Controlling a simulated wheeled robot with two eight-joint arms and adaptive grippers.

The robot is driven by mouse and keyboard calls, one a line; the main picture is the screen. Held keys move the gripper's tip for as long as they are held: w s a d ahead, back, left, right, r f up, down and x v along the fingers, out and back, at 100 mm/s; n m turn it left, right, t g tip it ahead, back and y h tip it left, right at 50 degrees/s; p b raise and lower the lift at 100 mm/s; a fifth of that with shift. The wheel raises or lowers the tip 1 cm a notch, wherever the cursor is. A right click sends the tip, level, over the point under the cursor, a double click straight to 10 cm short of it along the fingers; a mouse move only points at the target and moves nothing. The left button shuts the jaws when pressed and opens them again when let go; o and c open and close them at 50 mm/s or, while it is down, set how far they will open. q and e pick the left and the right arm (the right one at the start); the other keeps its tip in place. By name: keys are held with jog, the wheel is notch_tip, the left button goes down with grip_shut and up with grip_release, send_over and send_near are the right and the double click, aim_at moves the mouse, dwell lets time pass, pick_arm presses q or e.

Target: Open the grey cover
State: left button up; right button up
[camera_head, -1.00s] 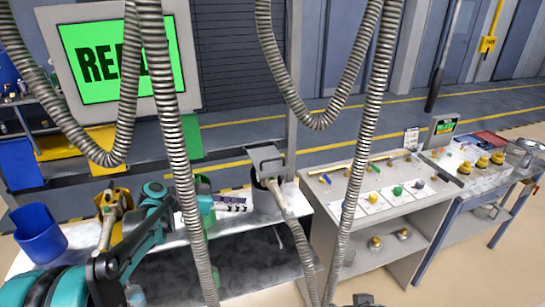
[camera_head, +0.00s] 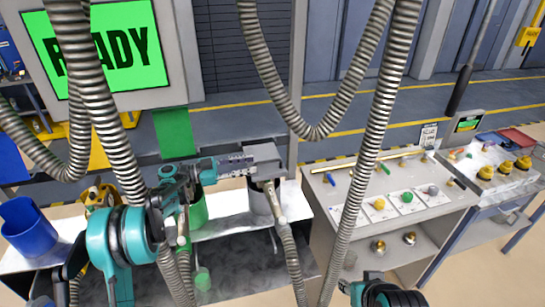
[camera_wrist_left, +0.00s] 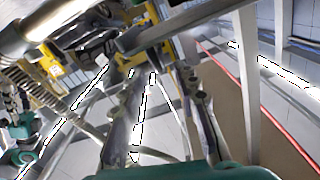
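The grey cover (camera_head: 266,162) is a grey boxy piece at the top of a dark grey cylinder (camera_head: 259,199) on the bench. It looks slightly tilted; I cannot tell how far it stands off the cylinder. My left gripper (camera_head: 246,165) comes in from the left, with its fingers at the cover's left edge. Contact is not clear. In the left wrist view, the fingers of my left gripper (camera_wrist_left: 160,78) are spread apart, and nothing is clearly held between them. The fingers of my right gripper are not in view.
Ribbed hoses (camera_head: 372,150) hang across the view, and one with a nozzle stands before the cylinder. A green container (camera_head: 198,212) is left of it, and a blue bin (camera_head: 29,229) is at far left. A grey control table (camera_head: 340,205) stands to the right.

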aim_at(268, 161)
pick_arm(q)
jog(key=x, duration=0.7)
jog(key=shift+w+d+f+b, duration=0.1)
jog(key=shift+d+f+b, duration=0.1)
jog(key=shift+b, duration=0.1)
grip_shut()
